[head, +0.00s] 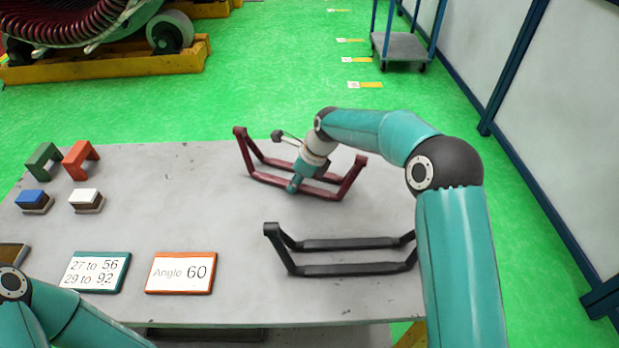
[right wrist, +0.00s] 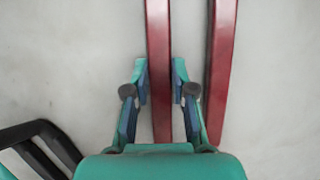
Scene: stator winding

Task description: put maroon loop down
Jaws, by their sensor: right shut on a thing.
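The maroon loop (head: 270,181) is at the back right of the grey table, its two long bars low and its ends angled upward. It lies flat on the table or just above it; I cannot tell which. My right gripper (head: 294,186) is over its nearer bar. In the right wrist view the fingers of my right gripper (right wrist: 159,80) are on both sides of one bar of the maroon loop (right wrist: 158,35), shut on it. The other bar runs free to the right. My left gripper is out of view; only part of my left arm shows.
A black loop (head: 345,270) lies nearer the front edge of the table (head: 180,220). Two signs, one teal-framed (head: 95,272) and one orange-framed (head: 181,273), lie at front left. Green (head: 42,157) and orange (head: 80,158) brackets and small blocks stand at left.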

